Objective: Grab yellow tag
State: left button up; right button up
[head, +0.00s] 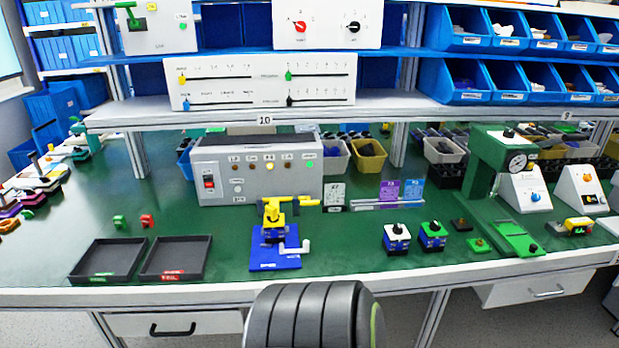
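I cannot make out with certainty which thing is the yellow tag. A yellow part (273,222) sits upright on a blue fixture (277,262) with a white crank handle, at the middle front of the bench. A yellow bar (309,200) sticks out just behind it, in front of the grey control box. A small green piece (119,221) and a small red piece (147,220) lie on the green mat at the left. Neither of my grippers shows in the head view.
Two dark trays (141,262) with green and red labels lie front left. The grey control box (257,172) stands behind the fixture. Small switch boxes (397,239) and a green press (497,158) stand at the right. A shelf (330,107) overhangs the bench.

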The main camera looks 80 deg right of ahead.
aim_at(271, 210)
jog(key=z, duration=2.4)
